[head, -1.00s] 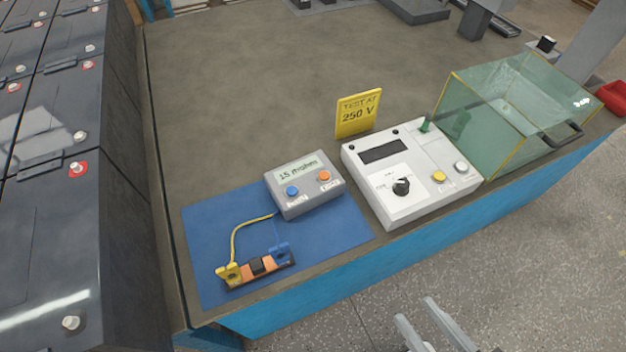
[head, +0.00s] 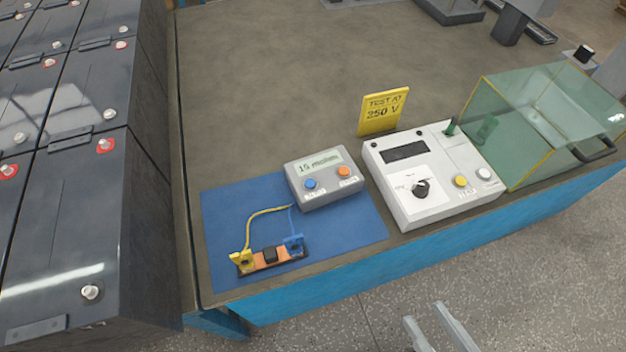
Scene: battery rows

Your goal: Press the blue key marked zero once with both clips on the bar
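The grey meter (head: 326,180) sits on the blue mat with a lit display that seems to read 15 and a unit too small to be sure of. Its blue key (head: 310,184) is at the left and an orange key (head: 344,171) at the right; their labels are too small to read. The copper-coloured bar (head: 284,257) lies on the mat in front. A yellow clip (head: 242,259) is at its left end and a blue clip (head: 293,244) at its right end, both seemingly on it. My gripper (head: 423,312) is at the bottom, fingers apart and empty, off the bench's front edge.
A white tester (head: 425,210) with a dial stands right of the meter, with a yellow 250 V sign (head: 383,111) behind it. A green clear box (head: 540,125) is further right. Large dark batteries (head: 75,220) fill the left.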

